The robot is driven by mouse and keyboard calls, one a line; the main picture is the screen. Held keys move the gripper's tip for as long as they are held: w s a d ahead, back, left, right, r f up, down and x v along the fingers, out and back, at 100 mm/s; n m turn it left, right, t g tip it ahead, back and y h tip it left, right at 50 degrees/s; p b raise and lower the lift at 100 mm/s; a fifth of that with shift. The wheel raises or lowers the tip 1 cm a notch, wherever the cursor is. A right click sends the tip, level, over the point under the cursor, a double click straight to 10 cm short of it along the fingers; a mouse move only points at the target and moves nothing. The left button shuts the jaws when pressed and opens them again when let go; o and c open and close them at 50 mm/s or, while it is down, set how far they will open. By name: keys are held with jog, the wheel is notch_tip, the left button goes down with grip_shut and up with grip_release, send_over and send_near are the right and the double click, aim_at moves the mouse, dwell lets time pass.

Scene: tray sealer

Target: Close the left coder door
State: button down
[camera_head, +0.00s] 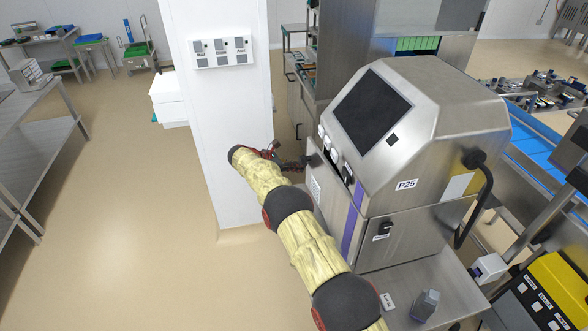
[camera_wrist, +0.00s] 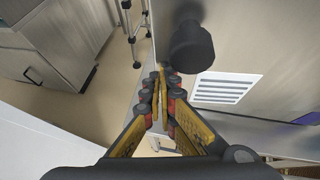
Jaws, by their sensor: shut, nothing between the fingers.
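The coder is a steel cabinet (camera_head: 430,130) with a dark sloped screen, labelled P25. Its left-facing panel (camera_head: 322,205), seemingly the left door, has a white vent. In the wrist view the panel (camera_wrist: 275,50) fills the right side, with a black round knob (camera_wrist: 192,48) and the white vent (camera_wrist: 224,88). Whether this panel stands ajar cannot be told. My gripper (camera_head: 297,164) is beside the panel's far edge, partly hidden by my arm. In the wrist view my gripper (camera_wrist: 162,78) is shut and empty, its tips just below and left of the knob. Contact is unclear.
A white pillar (camera_head: 225,120) stands close to the left of my gripper. A front door (camera_head: 405,240) with a black latch is below the screen. A steel shelf (camera_head: 440,285) juts out below. Open floor (camera_head: 130,220) lies left of the pillar.

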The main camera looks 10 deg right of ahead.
aim_at(310, 163)
jog(key=d, duration=0.2)
jog(key=w+d, duration=0.1)
jog(key=d, duration=0.1)
jog(key=shift+d, duration=0.25)
jog(key=shift+w+d, duration=0.1)
jog(key=shift+d, duration=0.2)
jog(key=shift+d+r, duration=0.1)
jog(key=shift+r, duration=0.1)
